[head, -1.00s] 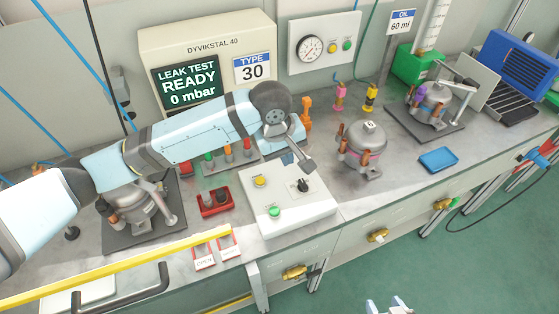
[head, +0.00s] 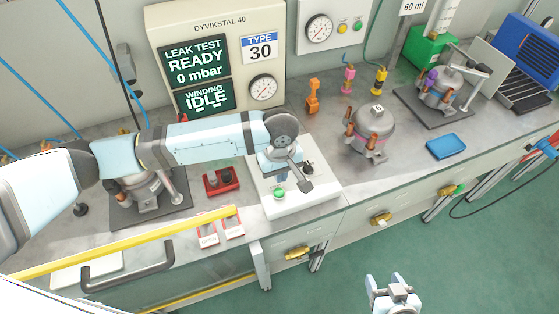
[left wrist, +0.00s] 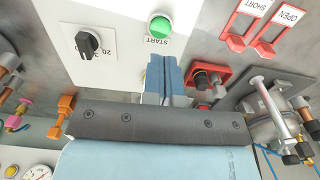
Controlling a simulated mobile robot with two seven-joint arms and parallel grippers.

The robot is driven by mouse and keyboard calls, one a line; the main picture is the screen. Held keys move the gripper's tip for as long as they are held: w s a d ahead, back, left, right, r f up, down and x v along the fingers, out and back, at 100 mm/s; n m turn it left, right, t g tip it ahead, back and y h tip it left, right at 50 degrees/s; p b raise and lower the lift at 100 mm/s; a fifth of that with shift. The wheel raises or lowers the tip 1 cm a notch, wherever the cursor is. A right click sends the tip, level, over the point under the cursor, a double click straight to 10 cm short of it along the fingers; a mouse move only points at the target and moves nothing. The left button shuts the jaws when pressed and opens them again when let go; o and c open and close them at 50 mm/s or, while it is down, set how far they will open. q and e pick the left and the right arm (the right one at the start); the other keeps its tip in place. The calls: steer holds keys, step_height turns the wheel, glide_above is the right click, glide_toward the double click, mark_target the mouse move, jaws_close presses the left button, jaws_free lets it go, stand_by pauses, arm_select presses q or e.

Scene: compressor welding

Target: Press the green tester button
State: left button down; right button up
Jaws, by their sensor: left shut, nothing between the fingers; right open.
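The green button (head: 279,193), marked START in the left wrist view (left wrist: 160,27), sits on the near-left part of a white control box (head: 318,199). My left gripper (head: 280,178) is shut and empty. It is over the box, just behind the button in the head view. In the left wrist view its blue fingers (left wrist: 166,72) point toward the button, with a gap between them in the picture; I cannot tell the height. My right gripper (head: 385,283) is open and empty, low over the green floor in front of the bench.
A black knob (head: 308,168) is on the same box. A red fixture (head: 221,182) and red-framed OPEN and SHORT plates (head: 220,232) lie to the left. A compressor (head: 371,132) stands to the right. A yellow rail (head: 120,243) runs along the front.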

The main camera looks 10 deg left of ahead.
mark_target(280, 192)
arm_select(q)
step_height(280, 192, down, 7)
steer(key=shift+r+p, duration=0.1)
steer(key=shift+p, duration=0.25)
steer(key=shift+w, duration=0.1)
